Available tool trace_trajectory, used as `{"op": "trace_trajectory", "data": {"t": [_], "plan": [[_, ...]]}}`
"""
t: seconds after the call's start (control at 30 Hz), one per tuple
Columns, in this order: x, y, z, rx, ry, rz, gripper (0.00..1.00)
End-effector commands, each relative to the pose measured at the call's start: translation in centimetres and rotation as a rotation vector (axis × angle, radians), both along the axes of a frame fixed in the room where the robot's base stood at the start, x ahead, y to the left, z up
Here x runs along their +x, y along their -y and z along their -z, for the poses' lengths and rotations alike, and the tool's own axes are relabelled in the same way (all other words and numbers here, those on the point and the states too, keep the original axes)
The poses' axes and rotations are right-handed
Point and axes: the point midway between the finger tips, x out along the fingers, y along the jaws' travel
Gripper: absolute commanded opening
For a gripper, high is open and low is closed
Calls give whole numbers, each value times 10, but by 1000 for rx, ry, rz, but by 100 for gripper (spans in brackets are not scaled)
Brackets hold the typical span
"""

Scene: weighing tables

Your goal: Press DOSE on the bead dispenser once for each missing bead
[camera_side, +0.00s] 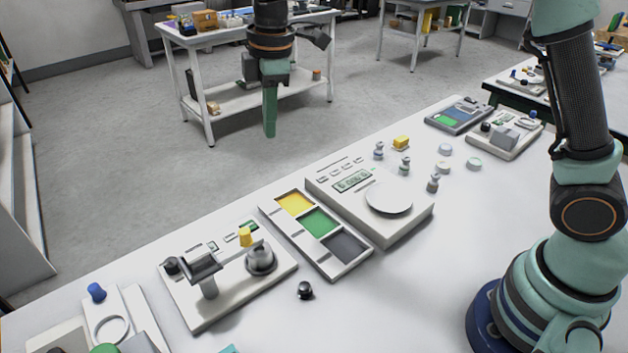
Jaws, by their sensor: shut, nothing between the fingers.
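A white instrument (208,312) at the front left carries a grey angled part on a post, a metal cup-like part (260,259), a yellow piece (245,237) and a small green display. It may be the bead dispenser, but I cannot read a DOSE label or make out single beads. A white scale (412,225) with a round pan (388,198), a lit display and a row of buttons stands in the middle; its digits are unclear. My gripper (269,132) points down, shut and empty, in the air behind the instruments and touching nothing.
A tray with yellow, green and dark grey panels (321,221) lies between the two instruments.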

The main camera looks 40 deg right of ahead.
Motion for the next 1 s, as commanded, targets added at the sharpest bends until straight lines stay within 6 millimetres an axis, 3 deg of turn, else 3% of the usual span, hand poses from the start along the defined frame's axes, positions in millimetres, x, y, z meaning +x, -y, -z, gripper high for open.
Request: {"op": "trace_trajectory", "data": {"t": [0.2, 0.4, 1.0], "plan": [[17, -37, 37, -34, -61, -209, 0], [22, -55, 57, -50, -91, -322, 0], [23, -59, 68, -53, -99, -351, 0]]}}
